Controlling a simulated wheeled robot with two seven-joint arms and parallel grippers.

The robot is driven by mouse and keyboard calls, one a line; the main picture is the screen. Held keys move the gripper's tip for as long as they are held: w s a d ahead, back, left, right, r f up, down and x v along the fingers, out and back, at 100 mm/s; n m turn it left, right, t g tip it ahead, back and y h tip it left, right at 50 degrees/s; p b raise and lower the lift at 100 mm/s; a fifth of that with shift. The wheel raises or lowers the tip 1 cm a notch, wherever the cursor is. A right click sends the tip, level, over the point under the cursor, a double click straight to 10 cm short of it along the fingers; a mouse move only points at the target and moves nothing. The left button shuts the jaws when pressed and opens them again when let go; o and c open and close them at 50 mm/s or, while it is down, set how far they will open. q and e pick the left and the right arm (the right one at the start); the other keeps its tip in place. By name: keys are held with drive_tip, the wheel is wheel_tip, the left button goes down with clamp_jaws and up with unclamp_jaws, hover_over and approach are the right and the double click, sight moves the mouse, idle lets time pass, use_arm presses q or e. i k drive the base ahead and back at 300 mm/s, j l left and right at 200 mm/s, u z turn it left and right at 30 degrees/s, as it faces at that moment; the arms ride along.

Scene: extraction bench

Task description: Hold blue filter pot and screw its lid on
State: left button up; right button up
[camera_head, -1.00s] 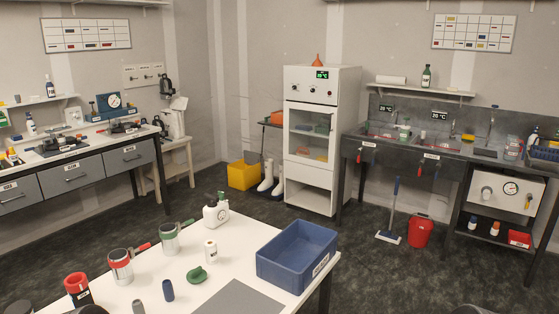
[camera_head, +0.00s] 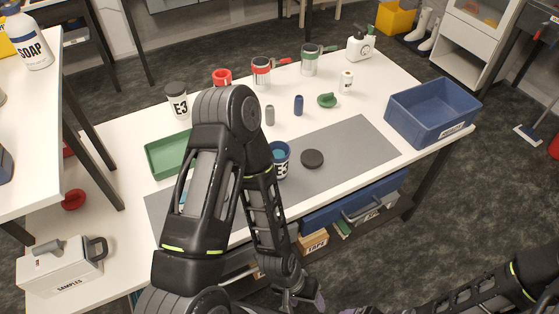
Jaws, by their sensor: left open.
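The blue filter pot (camera_head: 281,168), with a white E3 label, stands upright and uncovered on the grey mat, partly hidden behind my left arm. A dark round lid (camera_head: 312,158) lies flat on the mat just right of the pot, apart from it. My left arm rises in front of the table and bends down again. My left gripper (camera_head: 303,296) is low at the bottom edge, below the table's front edge, open and away from pot and lid; its fingers show only in part. My right forearm crosses the lower right corner; its gripper is out of the picture.
On the white table stand a lidded E3 pot (camera_head: 177,100), a green tray (camera_head: 168,155), red (camera_head: 261,72) and green (camera_head: 311,62) handled cups and a blue crate (camera_head: 433,112). The grey mat (camera_head: 350,150) is clear right of the lid. A shelf with boxes is below.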

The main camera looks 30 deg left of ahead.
sight(281, 164)
drive_tip(key=u, duration=1)
